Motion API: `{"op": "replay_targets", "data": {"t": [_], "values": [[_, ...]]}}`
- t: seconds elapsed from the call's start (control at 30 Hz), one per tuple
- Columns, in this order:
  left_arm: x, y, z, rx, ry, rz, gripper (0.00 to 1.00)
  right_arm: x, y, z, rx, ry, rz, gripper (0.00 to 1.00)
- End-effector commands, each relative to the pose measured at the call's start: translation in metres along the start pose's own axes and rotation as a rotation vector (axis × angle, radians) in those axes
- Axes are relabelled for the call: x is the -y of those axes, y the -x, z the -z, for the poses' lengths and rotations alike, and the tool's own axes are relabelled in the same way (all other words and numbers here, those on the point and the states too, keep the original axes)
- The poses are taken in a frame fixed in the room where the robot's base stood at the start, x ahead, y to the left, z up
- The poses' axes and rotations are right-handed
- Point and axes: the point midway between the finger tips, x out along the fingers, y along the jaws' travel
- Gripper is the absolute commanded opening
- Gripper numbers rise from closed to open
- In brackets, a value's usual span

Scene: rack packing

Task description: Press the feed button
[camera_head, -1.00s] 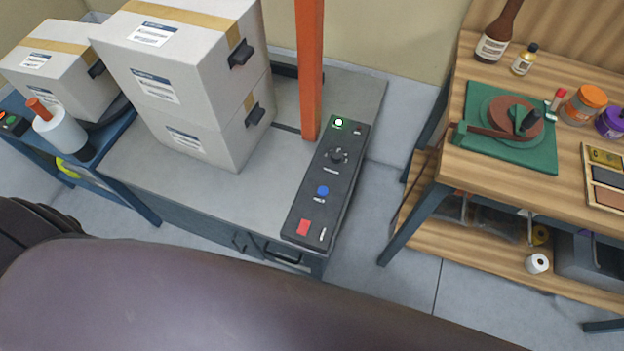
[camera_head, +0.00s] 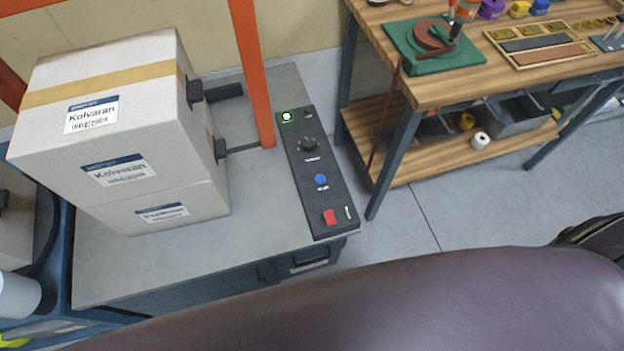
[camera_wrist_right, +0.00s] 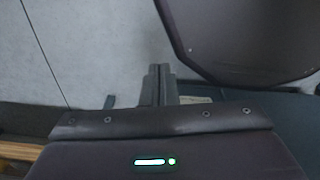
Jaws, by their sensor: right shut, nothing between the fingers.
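A black control panel (camera_head: 304,187) lies on the grey bench top at its right end in the head view. My right gripper (camera_wrist_right: 159,72) shows in the right wrist view, fingers together and empty, above the grey floor and away from the panel. My left gripper is not in view.
Stacked cartons (camera_head: 110,120) stand on the grey bench (camera_head: 250,200) left of the panel. An orange post (camera_head: 252,75) rises beside the panel's far end. A wooden workbench (camera_head: 440,90) with tools stands at the right, with open floor (camera_head: 420,215) between.

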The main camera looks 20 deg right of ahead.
Motion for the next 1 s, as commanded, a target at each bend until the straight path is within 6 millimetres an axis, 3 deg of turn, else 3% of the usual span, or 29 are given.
{"op": "replay_targets", "data": {"t": [0.2,0.27,0.37,0.5,0.6,0.8,1.0], "values": [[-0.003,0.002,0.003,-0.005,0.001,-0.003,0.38,-0.001,0.003,0.008,-0.005,0.007,0.000,0.00],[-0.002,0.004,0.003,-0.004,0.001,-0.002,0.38,0.000,0.008,0.022,-0.014,0.007,0.001,0.00],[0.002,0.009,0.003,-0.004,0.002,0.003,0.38,-0.001,0.027,0.061,-0.040,0.009,0.002,0.00],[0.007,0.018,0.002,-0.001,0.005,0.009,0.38,-0.004,0.077,0.134,-0.081,0.016,0.001,0.00],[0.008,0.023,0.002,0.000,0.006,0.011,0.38,-0.005,0.114,0.173,-0.104,0.021,0.000,0.00],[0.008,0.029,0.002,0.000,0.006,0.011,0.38,-0.007,0.176,0.222,-0.138,0.030,-0.003,0.00],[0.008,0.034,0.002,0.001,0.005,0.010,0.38,-0.009,0.228,0.250,-0.164,0.038,-0.007,0.00]]}}
